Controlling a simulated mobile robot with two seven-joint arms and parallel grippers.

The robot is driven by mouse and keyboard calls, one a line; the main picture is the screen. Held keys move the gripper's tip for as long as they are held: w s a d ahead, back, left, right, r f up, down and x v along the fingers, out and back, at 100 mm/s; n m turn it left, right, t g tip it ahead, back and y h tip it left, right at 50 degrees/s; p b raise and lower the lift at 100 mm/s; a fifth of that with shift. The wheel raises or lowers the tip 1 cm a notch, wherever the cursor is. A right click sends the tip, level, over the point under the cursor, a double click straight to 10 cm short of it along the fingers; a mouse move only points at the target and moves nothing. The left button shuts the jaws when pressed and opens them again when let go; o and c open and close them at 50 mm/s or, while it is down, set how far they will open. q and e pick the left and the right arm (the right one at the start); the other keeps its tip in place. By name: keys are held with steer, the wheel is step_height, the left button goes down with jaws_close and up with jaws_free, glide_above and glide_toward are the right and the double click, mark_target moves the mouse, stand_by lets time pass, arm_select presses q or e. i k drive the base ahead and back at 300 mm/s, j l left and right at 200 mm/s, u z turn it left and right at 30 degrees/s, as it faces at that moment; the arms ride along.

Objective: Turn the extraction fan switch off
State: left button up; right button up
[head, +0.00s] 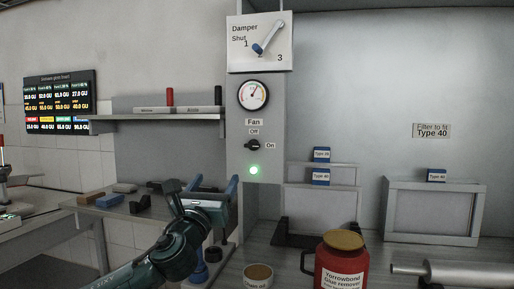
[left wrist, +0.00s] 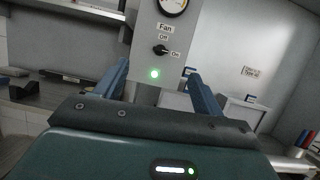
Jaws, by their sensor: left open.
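The fan switch (head: 252,146) is a small black rotary knob on a grey column, with "Fan" and "Off" above it and "On" to its right. Its pointer is turned toward "On". A green lamp (head: 254,170) glows below it. In the left wrist view the switch (left wrist: 160,50) and the lit lamp (left wrist: 155,74) show between and beyond the fingers. My left gripper (head: 229,187) is open and empty, below and in front of the switch, apart from it. Its two blue fingers (left wrist: 158,78) spread wide in the wrist view. My right gripper is not in view.
A shelf (head: 160,116) juts out left of the column. A red glue remover tin (head: 341,262) and a small tub (head: 258,275) stand at the front right.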

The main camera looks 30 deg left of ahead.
mark_target(253, 146)
steer(key=i+j, duration=0.3)
steer(key=i, duration=0.2)
steer(key=i+j, duration=0.3)
steer(key=i, duration=0.2)
steer(key=l+z, duration=0.05)
